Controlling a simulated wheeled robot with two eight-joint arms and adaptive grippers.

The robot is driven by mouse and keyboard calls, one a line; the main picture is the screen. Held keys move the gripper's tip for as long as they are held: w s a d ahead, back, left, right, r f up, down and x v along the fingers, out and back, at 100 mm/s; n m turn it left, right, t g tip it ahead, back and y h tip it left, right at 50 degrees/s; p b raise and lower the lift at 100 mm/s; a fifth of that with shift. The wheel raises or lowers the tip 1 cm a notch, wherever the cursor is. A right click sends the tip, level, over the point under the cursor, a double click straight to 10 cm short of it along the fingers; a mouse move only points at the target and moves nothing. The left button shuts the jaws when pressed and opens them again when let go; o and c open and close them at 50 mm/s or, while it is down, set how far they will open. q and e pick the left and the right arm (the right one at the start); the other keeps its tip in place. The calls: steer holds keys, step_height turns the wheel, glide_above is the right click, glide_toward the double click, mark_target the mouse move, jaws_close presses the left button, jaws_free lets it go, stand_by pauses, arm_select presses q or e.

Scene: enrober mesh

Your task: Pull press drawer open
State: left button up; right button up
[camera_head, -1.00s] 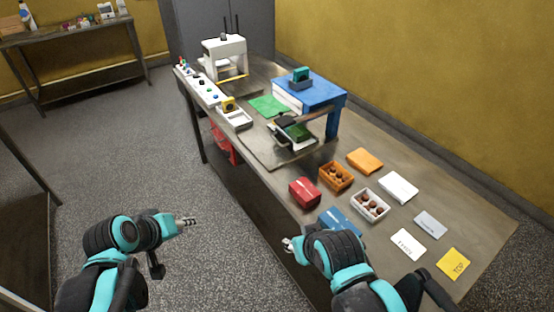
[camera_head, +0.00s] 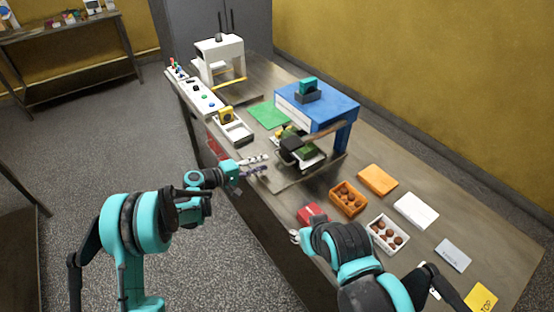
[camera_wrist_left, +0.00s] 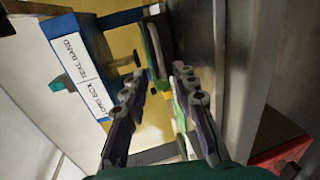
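The blue press (camera_head: 318,108) stands on the bench with a teal block on top. Its drawer (camera_head: 312,160), a pale tray with green in it and a black part at the front, sticks out below the blue top. My left gripper (camera_head: 256,165) is just left of the drawer, apart from it, above the bench edge. In the left wrist view its fingers (camera_wrist_left: 157,80) are spread with nothing between them; the press's white label (camera_wrist_left: 80,65) shows at left. My right gripper (camera_head: 296,236) is low beside the red box (camera_head: 311,214); its finger opening is too small to judge.
An orange box (camera_head: 348,199) and a white box (camera_head: 389,234) of chocolates stand right of the red box, with flat lids beyond. A green sheet (camera_head: 268,115) lies left of the press.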

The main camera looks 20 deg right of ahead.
arm_select(q)
steer(key=b+x, duration=0.1)
steer(key=x, duration=0.6)
steer(key=shift+d+b, duration=0.25)
steer(key=shift+b, duration=0.05)
jaws_close()
